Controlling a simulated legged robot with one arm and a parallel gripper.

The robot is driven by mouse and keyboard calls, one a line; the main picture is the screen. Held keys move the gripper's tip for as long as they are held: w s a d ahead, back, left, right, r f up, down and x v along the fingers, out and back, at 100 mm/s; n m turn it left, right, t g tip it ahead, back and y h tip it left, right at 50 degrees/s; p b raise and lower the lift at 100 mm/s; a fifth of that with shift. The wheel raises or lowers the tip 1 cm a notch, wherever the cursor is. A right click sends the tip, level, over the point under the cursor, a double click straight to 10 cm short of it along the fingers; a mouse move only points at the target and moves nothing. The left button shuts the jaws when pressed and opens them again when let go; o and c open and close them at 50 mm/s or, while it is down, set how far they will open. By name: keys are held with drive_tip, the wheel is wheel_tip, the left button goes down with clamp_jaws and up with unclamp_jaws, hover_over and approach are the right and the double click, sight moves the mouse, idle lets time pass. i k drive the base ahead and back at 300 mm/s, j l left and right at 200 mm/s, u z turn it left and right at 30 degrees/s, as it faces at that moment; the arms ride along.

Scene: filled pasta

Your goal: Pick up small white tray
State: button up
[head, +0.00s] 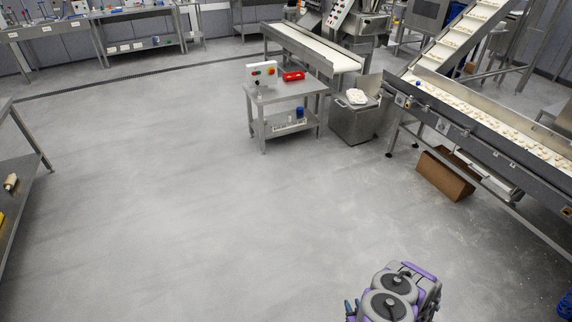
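A small white tray-like item (356,96) lies on top of a grey metal bin (352,124), between the small steel table and the right conveyor. It is far off and small, so what it holds is unclear. A long pale item (289,127) lies on the lower shelf of the small steel table; I cannot tell whether it is a tray. I cannot make out my gripper in this view.
The steel table (284,95) bears a control box (262,74) and a red item (293,76). A conveyor (500,122) carries pale pieces at right, with a cardboard box (444,175) below. A workbench (18,185) stands at left. The middle floor is clear.

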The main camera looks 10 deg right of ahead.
sight(355, 97)
drive_tip(key=i+l+z, duration=0.2)
drive_tip(key=i+z, duration=0.25)
drive_tip(key=i, duration=0.6)
drive_tip(key=i+j+z, duration=0.15)
drive_tip(key=i+z, duration=0.3)
drive_tip(key=i, duration=1.9)
drive_tip(key=i+l+u, duration=0.1)
drive_tip(key=i, duration=1.1)
drive_tip(key=i+u, duration=0.25)
drive_tip(key=i, duration=0.3)
drive_tip(key=i+l+u, duration=0.2)
drive_tip(key=i, duration=0.3)
drive_tip(key=i+l+u, duration=0.25)
drive_tip(key=i, duration=0.3)
